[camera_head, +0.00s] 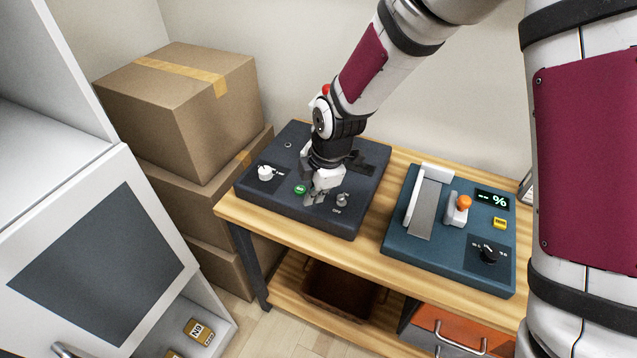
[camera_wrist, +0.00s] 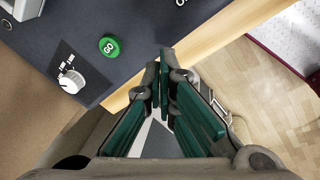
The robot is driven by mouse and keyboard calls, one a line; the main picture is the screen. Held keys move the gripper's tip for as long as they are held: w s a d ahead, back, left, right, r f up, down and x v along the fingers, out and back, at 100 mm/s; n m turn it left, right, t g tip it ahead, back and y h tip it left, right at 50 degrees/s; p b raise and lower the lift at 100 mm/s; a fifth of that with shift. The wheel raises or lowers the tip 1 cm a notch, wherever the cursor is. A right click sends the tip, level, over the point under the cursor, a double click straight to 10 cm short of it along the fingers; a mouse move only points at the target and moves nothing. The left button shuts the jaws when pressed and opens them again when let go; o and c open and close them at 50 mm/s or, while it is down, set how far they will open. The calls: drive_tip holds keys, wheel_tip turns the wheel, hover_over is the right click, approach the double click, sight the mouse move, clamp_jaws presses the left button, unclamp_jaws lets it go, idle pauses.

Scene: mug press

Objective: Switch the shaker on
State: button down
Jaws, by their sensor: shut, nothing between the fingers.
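A dark grey machine (camera_head: 268,207) stands on the left of the wooden bench; no label naming it a shaker is readable. Its green button marked GO (camera_head: 300,189) also shows in the wrist view (camera_wrist: 109,46), left of my fingertips and apart from them. A white knob (camera_head: 264,173) sits left of the button and also shows in the wrist view (camera_wrist: 70,82). A small metallic control (camera_head: 342,199) is right of the button. My gripper (camera_head: 313,200) is shut and empty, pointing down near the machine's front edge. My arm hides part of the machine's back.
A blue machine (camera_head: 400,235) with a grey slide, orange-tipped lever (camera_head: 464,203), display and black knob (camera_head: 489,254) stands to the right. Cardboard boxes (camera_head: 180,100) are stacked at the left, behind a white cabinet (camera_head: 130,185). A brown bin (camera_head: 340,292) sits on the lower shelf.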

sight(319, 208)
drive_tip(key=x, duration=0.3)
drive_tip(key=shift+f, duration=0.1)
drive_tip(key=shift+w+d+p, duration=0.2)
drive_tip(key=shift+w+d, duration=0.05)
drive_tip(key=shift+d, duration=0.35)
drive_tip(key=shift+w+d+p, duration=0.2)
drive_tip(key=shift+w+d, duration=0.1)
drive_tip(key=shift+d, duration=0.3)
drive_tip(key=shift+w+d+r, duration=0.2)
drive_tip(key=shift+w+d, duration=0.05)
drive_tip(key=shift+d, duration=0.25)
drive_tip(key=shift+w+d+r+g+y+b, duration=0.15)
drive_tip(key=shift+w+g+y+b, duration=0.15)
drive_tip(key=shift+g+b, duration=0.3)
drive_tip(key=shift+w+d+r+g+y+b, duration=0.1)
drive_tip(key=shift+w+r+g+y+b, duration=0.1)
drive_tip(key=shift+w+g+b, duration=0.3)
drive_tip(key=shift+w+d+m+g+y+b, duration=0.25)
drive_tip(key=shift+w+g+b, duration=0.25)
drive_tip(key=shift+g+b, duration=0.45)
drive_tip(key=shift+r, duration=0.15)
drive_tip(key=shift+r+p, duration=0.45)
drive_tip(key=shift+r, duration=0.35)
